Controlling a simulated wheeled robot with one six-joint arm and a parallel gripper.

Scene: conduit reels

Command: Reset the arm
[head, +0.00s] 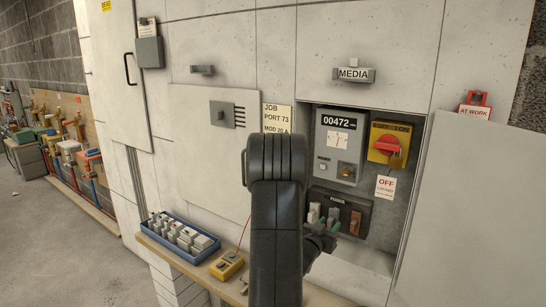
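My black arm (276,220) rises from the bottom centre and bends over near the middle of the head view. My gripper (325,236) shows only in part, to the right of the arm's lower part, in front of the fuse panel (353,203) in the open recess. Small green parts show near it, and I cannot tell whether they belong to it or to the panel. Its fingers are too small and covered to tell open from shut, and I cannot tell whether it touches anything.
The recess also holds a grey meter (340,140) and a yellow and red switch (388,145). An open grey door (470,210) stands at right. A ledge below carries a blue tray (172,251) of several blocks and a yellow device (227,265). Open floor (60,255) lies at left.

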